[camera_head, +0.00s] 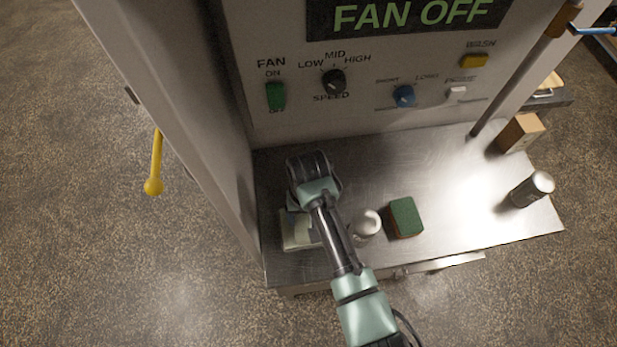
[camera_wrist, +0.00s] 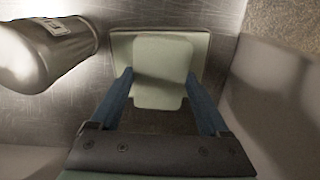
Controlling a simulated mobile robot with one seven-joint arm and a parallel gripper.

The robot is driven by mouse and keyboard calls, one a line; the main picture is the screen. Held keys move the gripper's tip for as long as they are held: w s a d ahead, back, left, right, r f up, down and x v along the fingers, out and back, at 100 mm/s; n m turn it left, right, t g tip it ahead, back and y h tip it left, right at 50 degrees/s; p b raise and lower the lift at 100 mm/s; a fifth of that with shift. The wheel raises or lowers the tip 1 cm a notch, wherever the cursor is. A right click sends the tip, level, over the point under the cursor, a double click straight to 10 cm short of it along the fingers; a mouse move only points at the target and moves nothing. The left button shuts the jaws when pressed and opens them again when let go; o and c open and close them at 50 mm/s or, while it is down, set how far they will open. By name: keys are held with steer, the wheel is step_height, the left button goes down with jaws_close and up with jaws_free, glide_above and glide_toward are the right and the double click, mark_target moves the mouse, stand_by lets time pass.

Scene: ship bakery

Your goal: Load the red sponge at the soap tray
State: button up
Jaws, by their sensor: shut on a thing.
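A sponge (camera_head: 405,217) with a green top and a reddish-brown side lies on the steel counter, right of my arm in the head view. My gripper (camera_wrist: 161,72) points down at the counter's left part, and my arm partly hides it in the head view. Its blue fingers are shut on a pale block (camera_wrist: 162,62), which looks like a bar of soap. The block is over or in a pale, shallow tray (camera_wrist: 120,45); I cannot tell whether it touches the tray. The tray also shows in the head view (camera_head: 290,243), partly covered by my arm.
A whitish cylinder (camera_head: 366,224) stands between my arm and the sponge; it looms close in the wrist view (camera_wrist: 45,50). A can (camera_head: 532,189) and a brown box (camera_head: 520,132) are at the counter's right. A control panel (camera_head: 365,75) rises behind, and a side wall (camera_head: 185,110) bounds the left.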

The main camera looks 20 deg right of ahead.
steer(key=shift+r+p, duration=3.15)
steer(key=shift+r, duration=0.15)
